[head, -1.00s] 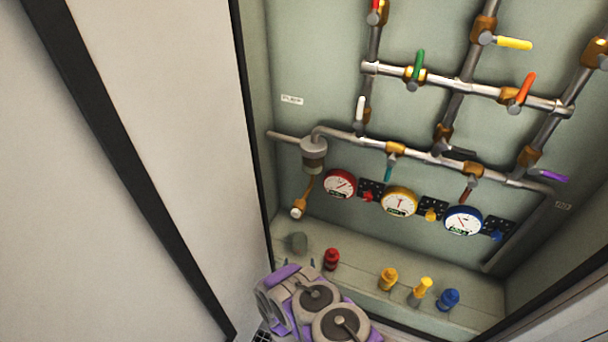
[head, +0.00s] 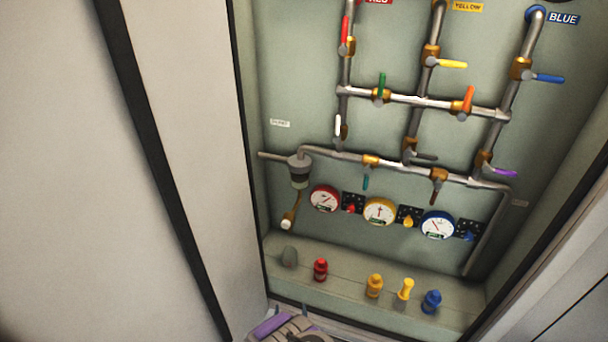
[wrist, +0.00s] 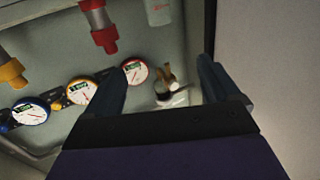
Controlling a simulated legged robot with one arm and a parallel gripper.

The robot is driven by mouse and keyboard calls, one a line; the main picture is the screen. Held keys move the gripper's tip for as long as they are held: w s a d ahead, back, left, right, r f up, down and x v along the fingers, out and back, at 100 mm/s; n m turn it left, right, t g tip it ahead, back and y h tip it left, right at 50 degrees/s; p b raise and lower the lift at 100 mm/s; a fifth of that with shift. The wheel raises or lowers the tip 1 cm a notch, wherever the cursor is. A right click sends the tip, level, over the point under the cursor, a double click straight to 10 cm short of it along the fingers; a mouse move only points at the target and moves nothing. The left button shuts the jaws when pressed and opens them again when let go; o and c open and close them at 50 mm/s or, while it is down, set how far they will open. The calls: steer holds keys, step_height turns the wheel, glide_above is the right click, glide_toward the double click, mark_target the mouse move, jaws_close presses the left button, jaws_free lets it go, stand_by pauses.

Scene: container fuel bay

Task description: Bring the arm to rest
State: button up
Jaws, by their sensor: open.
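My gripper (wrist: 158,88) shows in the wrist view with its two dark fingers spread apart and nothing between the tips. Past the fingers is the brown and white hose end (wrist: 172,85) inside the bay, apart from the gripper as far as I can tell. In the head view only a purple and grey part of my arm (head: 285,328) shows at the bottom edge, in front of the bay's lower sill.
The bay's back wall carries pipes with coloured valve levers, a red gauge (head: 325,198), a yellow gauge (head: 379,211) and a blue gauge (head: 437,224). A red fitting (head: 320,270), yellow ones (head: 374,286) and a blue one (head: 431,301) stand on the ledge. A pale panel (head: 185,120) bounds the left.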

steer(key=w+d+r+m+g+h, duration=0.15)
steer(key=w+r+g, duration=0.45)
steer(key=w+r, duration=0.6)
steer(key=s+d+r+g+y, duration=0.1)
steer(key=s+d+r+g, duration=0.15)
steer(key=r, duration=0.55)
steer(key=s+d+r+g, duration=0.2)
steer(key=s+r, duration=0.1)
steer(key=r, duration=0.4)
steer(key=s+d+r+g, duration=0.2)
steer(key=s+d+r, duration=0.1)
steer(key=s+r, duration=0.55)
steer(key=s+d+r+g, duration=0.35)
steer(key=s+r, duration=0.25)
steer(key=s, duration=0.5)
steer(key=s+d+r+g, duration=0.1)
steer(key=s+d+r, duration=0.1)
steer(key=s, duration=0.6)
steer(key=s+d+r+g, duration=0.1)
steer(key=s+d+r, duration=0.1)
steer(key=s, duration=0.7)
steer(key=s+d+r+g, duration=0.1)
steer(key=s+d+r, duration=0.1)
steer(key=s, duration=0.6)
steer(key=shift+s+d+r+n+g, duration=0.15)
steer(key=shift+s+r+n+g, duration=0.05)
steer(key=shift+r+n+g, duration=0.3)
